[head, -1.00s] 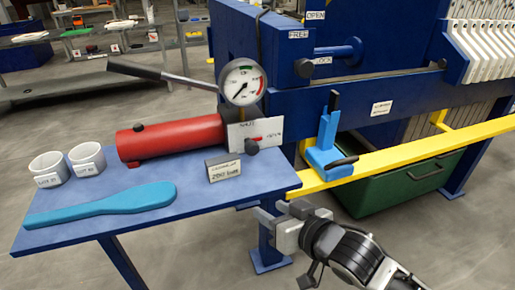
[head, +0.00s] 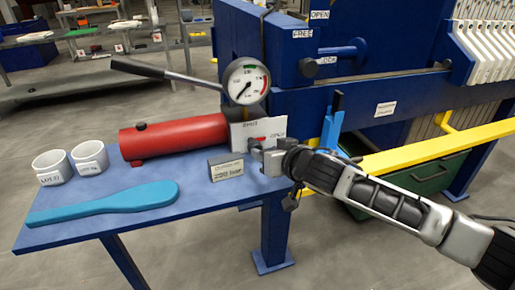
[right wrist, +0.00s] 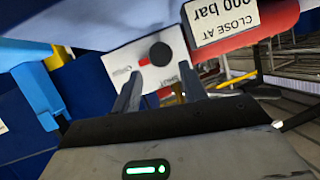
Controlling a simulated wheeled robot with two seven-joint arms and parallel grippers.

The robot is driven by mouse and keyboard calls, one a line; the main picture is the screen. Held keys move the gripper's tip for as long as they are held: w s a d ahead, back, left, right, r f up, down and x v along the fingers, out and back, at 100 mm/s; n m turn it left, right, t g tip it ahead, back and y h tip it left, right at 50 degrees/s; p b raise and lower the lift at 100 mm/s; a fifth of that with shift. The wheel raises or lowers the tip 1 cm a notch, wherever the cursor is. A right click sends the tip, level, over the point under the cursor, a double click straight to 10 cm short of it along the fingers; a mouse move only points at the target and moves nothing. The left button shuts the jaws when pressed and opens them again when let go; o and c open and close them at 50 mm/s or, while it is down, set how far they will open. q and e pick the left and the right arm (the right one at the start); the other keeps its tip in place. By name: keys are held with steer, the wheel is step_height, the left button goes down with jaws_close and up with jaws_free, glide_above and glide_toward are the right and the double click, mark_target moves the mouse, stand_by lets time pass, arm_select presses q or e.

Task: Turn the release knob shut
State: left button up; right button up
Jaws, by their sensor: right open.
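The release knob (right wrist: 160,54) is a dark round knob on a white plate (right wrist: 142,75) with SHUT and OPEN labels. In the head view the plate (head: 238,130) stands at the right end of the red cylinder, with a small red mark by the knob. My right gripper (right wrist: 160,85) is open, its two fingers pointing at the plate with the knob between and beyond the tips. In the head view my right gripper (head: 264,155) is close in front of the plate and partly covers the knob. Contact cannot be told. My left gripper is not in view.
A red cylinder (head: 175,138) with a lever and a gauge (head: 246,82) lies on the blue table (head: 190,208). A small sign (head: 226,168) stands just left of my gripper. A blue paddle (head: 105,202) and two white cups lie left. A blue clamp (head: 331,132) stands right.

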mark_target(257, 145)
steer(key=shift+x, duration=3.1)
steer(key=c, duration=0.7)
